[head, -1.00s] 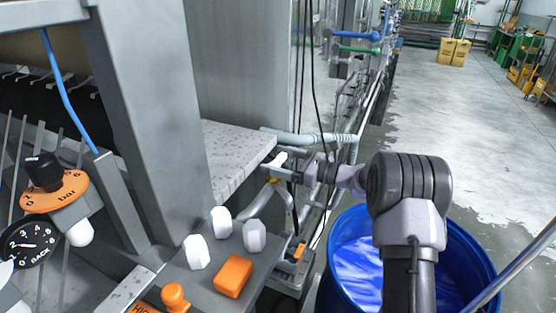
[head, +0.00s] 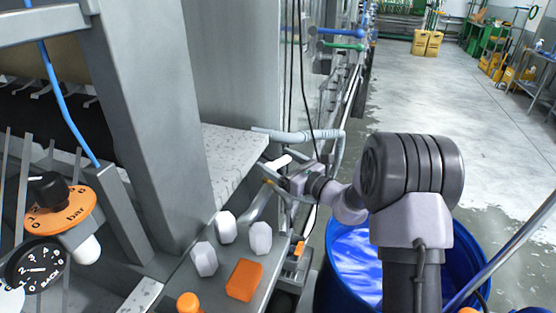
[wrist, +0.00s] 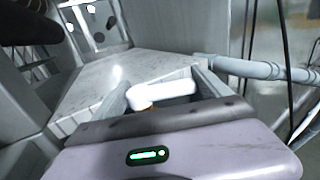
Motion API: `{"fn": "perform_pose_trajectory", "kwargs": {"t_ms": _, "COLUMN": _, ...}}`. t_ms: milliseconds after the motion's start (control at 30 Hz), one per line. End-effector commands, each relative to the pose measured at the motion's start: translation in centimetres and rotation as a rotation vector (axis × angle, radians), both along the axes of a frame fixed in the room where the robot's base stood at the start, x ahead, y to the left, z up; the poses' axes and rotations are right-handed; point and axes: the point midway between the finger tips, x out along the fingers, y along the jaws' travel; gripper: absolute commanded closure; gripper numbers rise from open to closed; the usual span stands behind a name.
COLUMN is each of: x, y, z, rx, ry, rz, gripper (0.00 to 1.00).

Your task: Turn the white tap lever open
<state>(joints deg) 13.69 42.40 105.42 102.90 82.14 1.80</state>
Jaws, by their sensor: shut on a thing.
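The white tap lever (wrist: 165,91) lies crosswise between the two grey fingers of my gripper (wrist: 164,82) in the wrist view. My gripper is shut on it. The lever's left end bends down, with a small orange-brown bit under it. In the head view the lever (head: 279,163) is a small white bar just past the edge of the speckled ledge. My gripper (head: 273,174) reaches it from the right there. The tap body below is mostly hidden by my gripper.
A speckled stone ledge (head: 229,160) lies left of the lever. A grey pipe (head: 300,137) runs behind it. A blue drum (head: 466,262) with blue liquid stands below my arm. White knobs (head: 260,238) and an orange block (head: 244,280) sit on the near panel. Open floor lies at right.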

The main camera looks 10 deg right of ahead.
Motion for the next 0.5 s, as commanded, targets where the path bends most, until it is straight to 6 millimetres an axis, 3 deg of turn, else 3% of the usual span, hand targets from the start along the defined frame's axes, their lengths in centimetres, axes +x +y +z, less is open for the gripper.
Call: {"fn": "perform_pose_trajectory", "kwargs": {"t_ms": 500, "x": -0.44, "y": -0.53, "z": 0.19, "rx": 0.000, "ry": -0.006, "rz": -0.193, "gripper": 0.86}}
